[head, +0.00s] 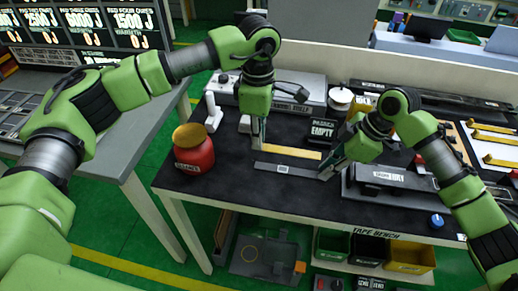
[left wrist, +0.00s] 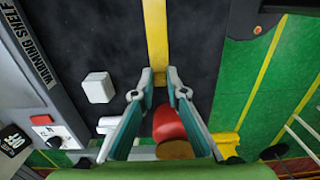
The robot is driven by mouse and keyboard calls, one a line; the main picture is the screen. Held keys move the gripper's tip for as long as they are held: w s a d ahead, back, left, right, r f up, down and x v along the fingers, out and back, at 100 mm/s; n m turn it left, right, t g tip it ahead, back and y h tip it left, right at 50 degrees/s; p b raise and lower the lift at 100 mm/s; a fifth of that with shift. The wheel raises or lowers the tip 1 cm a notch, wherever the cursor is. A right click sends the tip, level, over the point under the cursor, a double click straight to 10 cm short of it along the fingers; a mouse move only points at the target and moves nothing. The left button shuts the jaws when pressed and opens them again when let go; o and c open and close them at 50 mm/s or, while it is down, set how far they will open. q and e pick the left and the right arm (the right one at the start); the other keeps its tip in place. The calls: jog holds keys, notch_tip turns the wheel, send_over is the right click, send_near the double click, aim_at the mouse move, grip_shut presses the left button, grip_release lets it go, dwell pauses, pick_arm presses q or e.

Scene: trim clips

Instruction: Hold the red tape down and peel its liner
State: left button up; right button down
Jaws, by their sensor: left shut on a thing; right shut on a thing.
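A flat yellow strip (head: 292,152) lies on the dark bench; it also shows in the left wrist view (left wrist: 155,35). My left gripper (head: 258,143) points down at its left end, and its fingers (left wrist: 159,75) are shut on that end. A grey strip (head: 285,170) with a small white label lies in front of the yellow one. My right gripper (head: 333,166) is low at its right end and shut on it; the contact is partly hidden by the fingers. I cannot make out a tape that is clearly red.
A red jar (head: 194,155) with a gold lid stands on the bench's left, and a white block (head: 245,124) behind the strips. An EMPTY sign (head: 322,129) stands behind. A grey labelled case (head: 390,180) and a blue knob (head: 436,221) are at right. The front middle is clear.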

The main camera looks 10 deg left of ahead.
pick_arm(q)
jog(key=shift+r, duration=1.2)
jog(key=shift+r, duration=0.1)
jog(key=shift+r, duration=2.9)
pick_arm(e)
jog(key=c, duration=1.9)
grip_release()
